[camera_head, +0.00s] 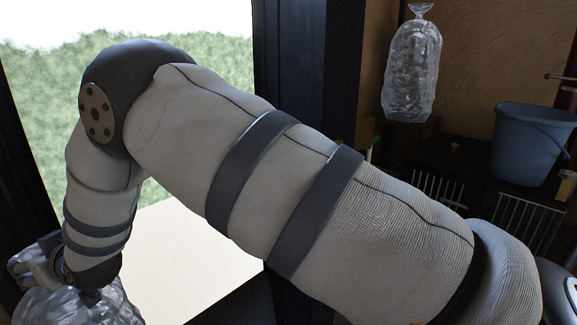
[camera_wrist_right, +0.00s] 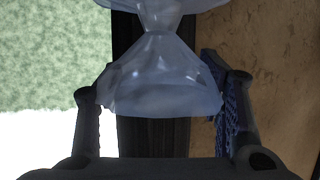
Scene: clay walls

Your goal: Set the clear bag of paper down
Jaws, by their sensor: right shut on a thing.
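A clear, crinkled bag (camera_head: 75,310) shows at the bottom left of the head view, cut off by the frame edge. My right gripper (camera_head: 90,296) is at the top of this bag, shut on it, with the arm bent down from above. In the right wrist view, the bag's gathered neck and flared top (camera_wrist_right: 160,85) lie between the two dark fingers of my right gripper (camera_wrist_right: 165,105). What is inside the bag cannot be made out. My left gripper is not in view.
A pale flat surface (camera_head: 190,250) shows beyond my arm. A dark upright post (camera_head: 305,70) stands at the middle.

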